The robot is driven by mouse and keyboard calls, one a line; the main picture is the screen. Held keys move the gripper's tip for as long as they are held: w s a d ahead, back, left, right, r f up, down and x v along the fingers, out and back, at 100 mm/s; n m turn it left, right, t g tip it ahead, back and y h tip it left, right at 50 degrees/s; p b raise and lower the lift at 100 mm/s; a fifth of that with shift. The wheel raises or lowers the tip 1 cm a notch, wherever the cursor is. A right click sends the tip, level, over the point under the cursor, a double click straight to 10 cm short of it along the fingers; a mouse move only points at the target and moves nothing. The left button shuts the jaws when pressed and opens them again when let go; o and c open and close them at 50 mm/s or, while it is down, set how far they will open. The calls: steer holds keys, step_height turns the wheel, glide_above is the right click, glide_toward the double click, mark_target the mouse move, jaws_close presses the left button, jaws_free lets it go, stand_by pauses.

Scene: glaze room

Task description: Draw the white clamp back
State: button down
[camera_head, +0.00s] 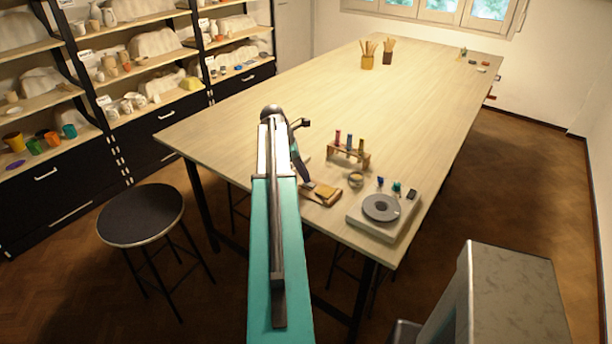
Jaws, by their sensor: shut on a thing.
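My gripper (305,178) shows only in part, low at the end of my arm, beside the left end of a small wooden fixture (324,194) near the table's front edge. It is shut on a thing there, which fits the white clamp. My arm and gripper cover that spot, so I cannot make out the clamp's shape or how far along the fixture it stands. The fixture is a flat brown board with a yellowish block on it.
On the table (400,110), a test-tube rack (348,154) and small bowl (356,180) stand right of the fixture. A grey turntable device (382,208) sits at the front right corner. Pots of sticks (368,60) stand far back. A stool (141,214) is at the left.

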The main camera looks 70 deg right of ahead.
steer(key=shift+w+d+r, duration=0.1)
steer(key=shift+w+d, duration=0.05)
steer(key=shift+w, duration=0.1)
steer(key=c, duration=1.6)
jaws_free()
steer(key=shift+w, duration=0.1)
steer(key=shift+b+v, duration=2)
steer(key=shift+v, duration=4.85)
